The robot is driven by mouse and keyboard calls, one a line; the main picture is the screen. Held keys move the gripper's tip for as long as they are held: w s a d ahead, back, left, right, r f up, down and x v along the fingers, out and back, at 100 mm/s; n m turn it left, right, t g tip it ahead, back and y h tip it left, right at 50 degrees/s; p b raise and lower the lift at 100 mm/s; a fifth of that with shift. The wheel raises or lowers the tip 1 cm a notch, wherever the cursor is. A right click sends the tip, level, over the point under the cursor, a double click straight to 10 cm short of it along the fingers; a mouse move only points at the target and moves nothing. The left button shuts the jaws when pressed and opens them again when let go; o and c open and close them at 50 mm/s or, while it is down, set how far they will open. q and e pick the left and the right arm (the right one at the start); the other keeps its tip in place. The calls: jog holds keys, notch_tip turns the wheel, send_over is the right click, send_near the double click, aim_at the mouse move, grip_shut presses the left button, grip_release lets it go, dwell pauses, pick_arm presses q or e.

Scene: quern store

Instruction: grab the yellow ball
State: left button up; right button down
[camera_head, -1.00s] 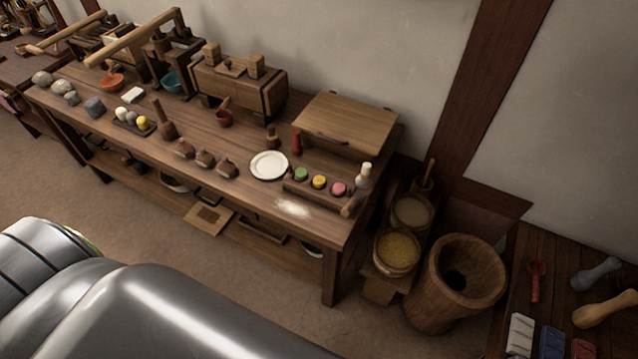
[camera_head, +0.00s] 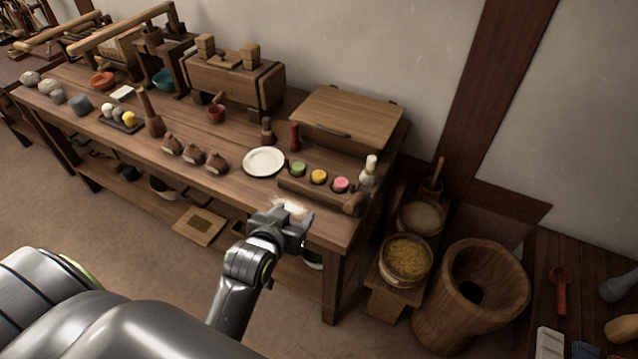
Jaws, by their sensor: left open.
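A yellow ball (camera_head: 129,118) sits at the right end of a small dark tray (camera_head: 116,125), beside paler balls, on the left half of the long wooden table (camera_head: 226,164). A round yellow piece (camera_head: 319,177) also sits in a wooden block, between a green one (camera_head: 299,168) and a pink one (camera_head: 341,185). My left gripper (camera_head: 290,213) is open at the table's front edge, in front of the block and over a pale powder patch. It is well to the right of the yellow ball, and I see nothing between its jaws. My right gripper is out of view.
Small brown pots (camera_head: 194,154), a wooden pestle-like piece (camera_head: 150,112) and a white plate (camera_head: 264,161) stand between the gripper and the yellow ball. A wooden box (camera_head: 347,116) stands behind the block. A wooden mortar (camera_head: 472,290) and a grain bucket (camera_head: 406,262) are right of the table.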

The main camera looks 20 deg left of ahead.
pick_arm(q)
notch_tip(320, 180, up, 3)
jog(key=b, duration=0.1)
send_near(319, 173)
jog(key=shift+t, duration=0.3)
jog(key=x, duration=0.7)
jog(key=shift+w+f, duration=0.15)
jog(key=shift+f, duration=0.2)
